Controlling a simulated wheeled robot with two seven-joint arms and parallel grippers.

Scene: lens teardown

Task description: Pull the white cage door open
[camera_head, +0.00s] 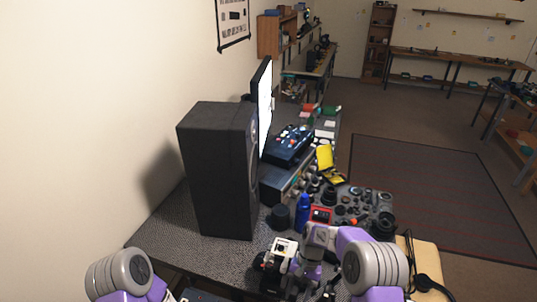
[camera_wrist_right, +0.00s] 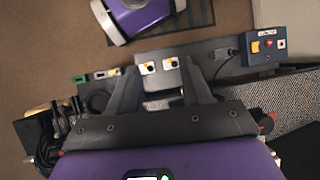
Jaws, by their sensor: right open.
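No white cage door can be made out in either view. My right gripper (camera_wrist_right: 161,92) is open in the right wrist view, with its two dark fingers apart. A dark panel with white-and-yellow fittings (camera_wrist_right: 160,67) lies beyond the fingertips; I cannot tell whether they touch it. In the head view my right arm reaches over the near end of the bench, beside a small white and black object (camera_head: 280,253) whose nature I cannot tell. My left arm shows at the lower left, but its gripper is out of view.
A tall black speaker (camera_head: 218,170) and a monitor (camera_head: 264,105) stand on the dark bench (camera_head: 185,228). A blue bottle (camera_head: 303,212), a red box (camera_head: 320,216) and a tray of lens parts (camera_head: 360,205) crowd its right side. Open floor (camera_head: 430,185) lies to the right.

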